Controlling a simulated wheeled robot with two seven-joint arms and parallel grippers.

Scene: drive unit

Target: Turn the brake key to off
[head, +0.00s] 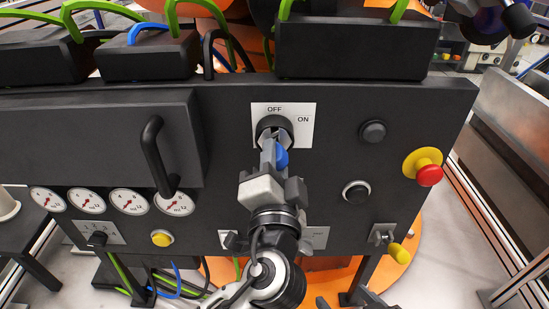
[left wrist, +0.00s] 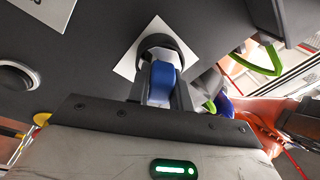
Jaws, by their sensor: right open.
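The brake key has a blue grip (head: 282,157) and sits in a round black lock (head: 274,126) on a white plate (head: 302,138) marked OFF at the top and ON at the right. My left gripper (head: 273,150) is at the key, its fingers on both sides of the blue grip. In the left wrist view the blue grip (left wrist: 162,83) shows between the fingers, which appear closed on it. The fingers cover much of the key, so I cannot tell exactly where it points. Tips of my right gripper (head: 343,301) show at the bottom edge, open and apart from the panel.
The dark panel (head: 228,205) carries a black handle (head: 153,155) and several gauges (head: 128,201) at left. The panel around the plate is clear.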

